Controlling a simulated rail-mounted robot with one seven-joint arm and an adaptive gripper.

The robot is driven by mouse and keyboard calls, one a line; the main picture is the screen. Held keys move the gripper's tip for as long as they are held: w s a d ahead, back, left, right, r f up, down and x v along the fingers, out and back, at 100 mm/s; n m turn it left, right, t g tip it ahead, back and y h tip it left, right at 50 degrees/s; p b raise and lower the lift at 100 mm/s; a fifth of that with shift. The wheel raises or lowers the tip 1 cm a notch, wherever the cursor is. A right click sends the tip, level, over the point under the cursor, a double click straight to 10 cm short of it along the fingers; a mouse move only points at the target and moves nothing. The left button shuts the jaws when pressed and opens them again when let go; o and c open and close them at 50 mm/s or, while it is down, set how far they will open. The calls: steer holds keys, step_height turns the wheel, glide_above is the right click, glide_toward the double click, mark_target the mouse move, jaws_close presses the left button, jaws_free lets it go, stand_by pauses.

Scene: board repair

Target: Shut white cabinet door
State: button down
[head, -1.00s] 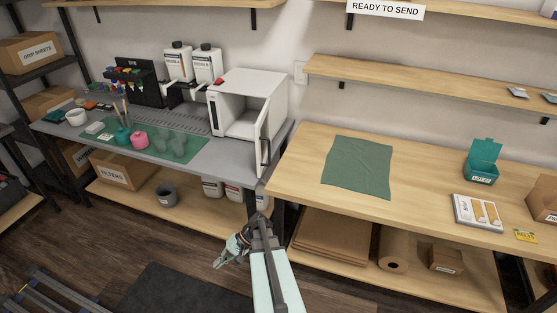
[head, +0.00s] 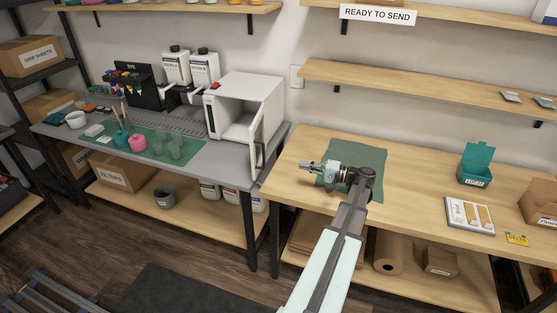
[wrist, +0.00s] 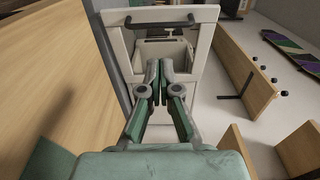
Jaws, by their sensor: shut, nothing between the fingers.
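The white cabinet (head: 262,87) stands at the right end of the grey bench. Its door (head: 259,138) is hinged at the right side and stands open, swung out toward the front, so the inside shows. In the wrist view the door (wrist: 202,80) is a white frame with a dark handle (wrist: 160,20), straight ahead beyond the fingertips. My gripper (head: 303,165) is over the wooden table, to the right of the door and pointing left at it. In the wrist view the fingers (wrist: 160,64) are together and empty. They look apart from the door, though the exact gap is unclear.
A green cloth (head: 372,190) lies on the wooden table (head: 415,185) under my arm. Bottles (head: 204,68) stand left of the cabinet, and cups (head: 170,147) sit on a green mat (head: 190,152). A shelf (head: 400,83) runs above the table.

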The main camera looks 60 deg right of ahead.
steer(key=p+x, duration=0.4)
steer(key=x, duration=1)
steer(key=shift+p, duration=0.3)
